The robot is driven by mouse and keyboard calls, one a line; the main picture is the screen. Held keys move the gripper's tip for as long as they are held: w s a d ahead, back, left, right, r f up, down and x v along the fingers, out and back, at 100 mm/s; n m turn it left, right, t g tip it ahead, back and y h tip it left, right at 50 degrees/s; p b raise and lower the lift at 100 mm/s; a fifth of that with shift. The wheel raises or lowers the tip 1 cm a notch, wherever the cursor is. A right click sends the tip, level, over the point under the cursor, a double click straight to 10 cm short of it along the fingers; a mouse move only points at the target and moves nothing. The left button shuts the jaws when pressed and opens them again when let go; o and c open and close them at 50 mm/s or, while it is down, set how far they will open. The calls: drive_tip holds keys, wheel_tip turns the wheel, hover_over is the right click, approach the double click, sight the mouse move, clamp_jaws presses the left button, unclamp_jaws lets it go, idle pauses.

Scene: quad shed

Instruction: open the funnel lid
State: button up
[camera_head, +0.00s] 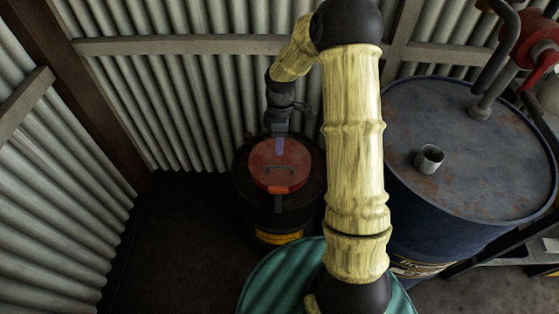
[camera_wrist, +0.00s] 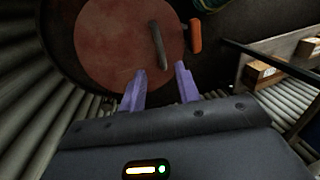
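The funnel lid (camera_head: 280,160) is a round red disc lying flat on top of a dark drum (camera_head: 245,190). It has a dark bar handle (camera_head: 280,170) across it and an orange tab (camera_head: 279,189) at its near edge. In the wrist view, the lid (camera_wrist: 110,45) fills the upper left, with the handle (camera_wrist: 156,45) and orange tab (camera_wrist: 195,36). My gripper (camera_head: 279,147) is over the far part of the lid. In the wrist view, its purple fingers (camera_wrist: 160,78) are spread with nothing between them, and the handle's end lies just beyond the tips. Whether the fingers touch the lid is unclear.
A large blue drum (camera_head: 440,140) with a small metal cup (camera_head: 429,158) and a red pump (camera_head: 535,45) stands at right. A green drum (camera_head: 270,280) is in front. Corrugated walls (camera_head: 170,110) close in behind and left. Dark floor (camera_head: 180,240) is free at left.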

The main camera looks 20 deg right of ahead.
hover_over(280, 172)
wheel_tip(280, 172, down, 8)
drive_tip(key=shift+w+r, duration=0.1)
drive_tip(key=shift+r, duration=0.1)
clamp_jaws()
